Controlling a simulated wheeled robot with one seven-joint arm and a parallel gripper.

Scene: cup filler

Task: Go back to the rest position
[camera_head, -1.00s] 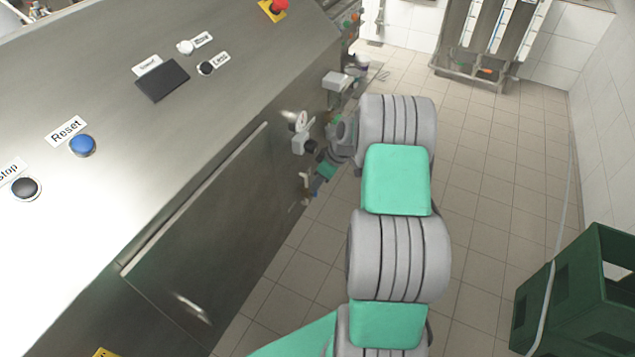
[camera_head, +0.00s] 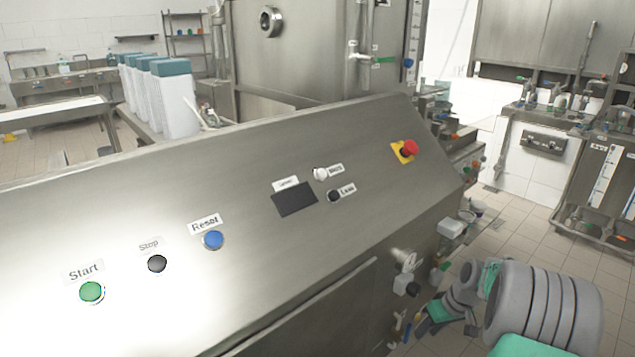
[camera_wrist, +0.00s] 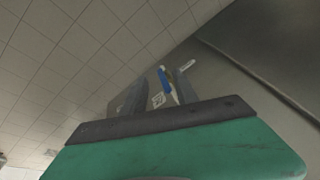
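My gripper (camera_wrist: 158,92) shows in the wrist view with its two dark fingers apart. I see no object clamped between them. A blue part and a pale part show in the gap, seemingly on the machine behind; their distance is unclear. In the head view my arm comes in at the lower right, beside the right end of the steel machine (camera_head: 310,285). The fingertips are too small and crowded there to make out.
The machine's sloped panel carries a green Start button (camera_head: 91,291), a black Stop button (camera_head: 157,264), a blue Reset button (camera_head: 213,240) and a red emergency button (camera_head: 409,148). White containers with teal lids (camera_head: 175,100) stand behind. Tiled floor (camera_head: 525,235) is open at right.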

